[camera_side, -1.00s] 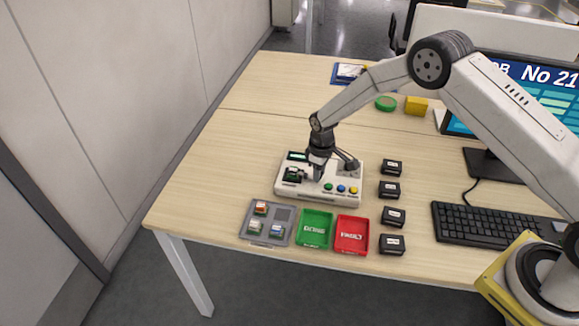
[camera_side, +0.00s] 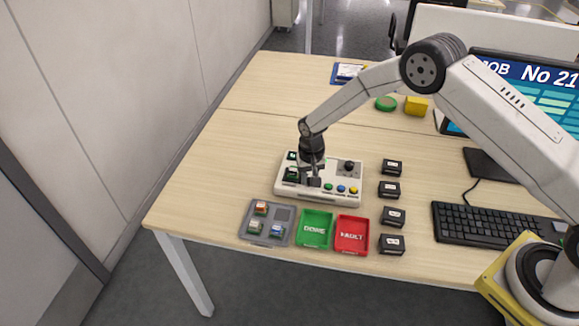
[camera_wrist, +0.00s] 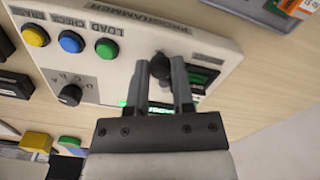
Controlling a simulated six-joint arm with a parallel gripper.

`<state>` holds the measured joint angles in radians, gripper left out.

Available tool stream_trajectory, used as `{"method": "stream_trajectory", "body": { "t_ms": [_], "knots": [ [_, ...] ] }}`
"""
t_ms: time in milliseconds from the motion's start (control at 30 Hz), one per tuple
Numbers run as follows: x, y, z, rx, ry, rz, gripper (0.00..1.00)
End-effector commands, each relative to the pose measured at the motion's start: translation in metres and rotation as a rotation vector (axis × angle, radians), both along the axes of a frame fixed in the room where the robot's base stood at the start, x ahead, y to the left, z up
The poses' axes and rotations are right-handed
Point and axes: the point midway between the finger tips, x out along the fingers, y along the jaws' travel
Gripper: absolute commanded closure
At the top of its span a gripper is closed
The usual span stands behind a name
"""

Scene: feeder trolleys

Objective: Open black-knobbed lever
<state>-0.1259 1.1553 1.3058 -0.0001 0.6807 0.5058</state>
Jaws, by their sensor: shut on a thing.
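My gripper (camera_wrist: 163,72) is shut on this knob. In the side view my gripper (camera_side: 314,182) reaches down over the front middle of the white unit (camera_side: 345,199), just right of its dark socket (camera_side: 292,174). My fingers hide the lever there, and its angle cannot be made out.
The unit carries a black dial (camera_side: 349,166) and green, blue and yellow buttons (camera_side: 341,189). In front lie a grey chip tray (camera_side: 283,213), a green bin (camera_side: 314,242) and a red bin (camera_side: 352,248). Several black boxes (camera_side: 391,190) line the right. Table left of the unit is clear.

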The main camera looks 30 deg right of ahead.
Motion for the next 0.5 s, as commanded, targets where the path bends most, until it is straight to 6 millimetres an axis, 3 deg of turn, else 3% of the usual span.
{"method": "stream_trajectory", "body": {
  "t_ms": [500],
  "knots": [
    [0.0020,0.0036,0.0006,0.001,-0.001,-0.073,1.00]
  ]
}}
